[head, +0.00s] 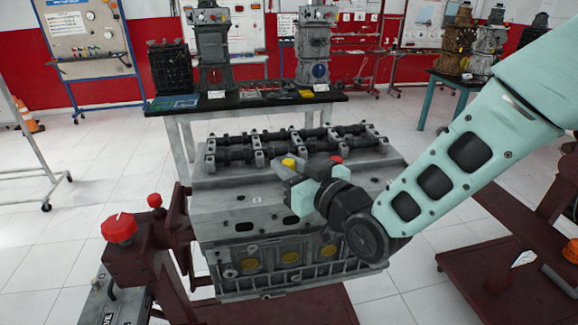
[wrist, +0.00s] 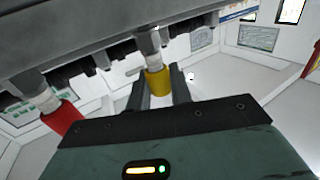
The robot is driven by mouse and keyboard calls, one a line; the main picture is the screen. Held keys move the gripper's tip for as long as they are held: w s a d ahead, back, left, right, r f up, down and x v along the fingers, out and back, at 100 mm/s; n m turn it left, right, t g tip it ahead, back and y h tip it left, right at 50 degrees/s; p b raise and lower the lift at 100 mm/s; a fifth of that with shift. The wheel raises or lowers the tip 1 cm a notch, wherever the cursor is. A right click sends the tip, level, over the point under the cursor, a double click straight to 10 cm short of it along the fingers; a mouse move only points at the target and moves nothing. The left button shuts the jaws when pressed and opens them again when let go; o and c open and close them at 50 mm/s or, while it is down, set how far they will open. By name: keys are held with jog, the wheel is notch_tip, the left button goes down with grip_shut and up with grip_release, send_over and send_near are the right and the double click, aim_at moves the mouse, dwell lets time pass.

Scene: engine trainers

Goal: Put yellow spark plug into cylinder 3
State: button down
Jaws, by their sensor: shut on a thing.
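The yellow spark plug (head: 289,163) shows at the tips of my gripper (head: 290,171), over the top of the grey engine block (head: 240,200). In the wrist view, the yellow plug (wrist: 158,83) sits between the two dark fingers of my gripper (wrist: 160,87), which are shut on it. Its pale end lines up with a grey tube on the engine; I cannot tell how deep it goes in. A red spark plug (wrist: 64,119) stands at another tube, left in the wrist view; its red top (head: 336,159) shows right of the yellow one in the head view. Cylinder numbers are not readable.
The engine is on a dark red stand with a red knob (head: 119,228) at left. Camshafts (head: 290,143) run along the engine's far side. A black-topped table (head: 245,103) with more engines stands behind. Another red stand (head: 500,277) is at right.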

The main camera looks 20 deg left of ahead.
jog(key=shift+f+b, duration=0.25)
jog(key=shift+b, duration=0.1)
dwell(0.3)
jog(key=c, duration=1.2)
grip_release()
jog(key=shift+o, duration=0.2)
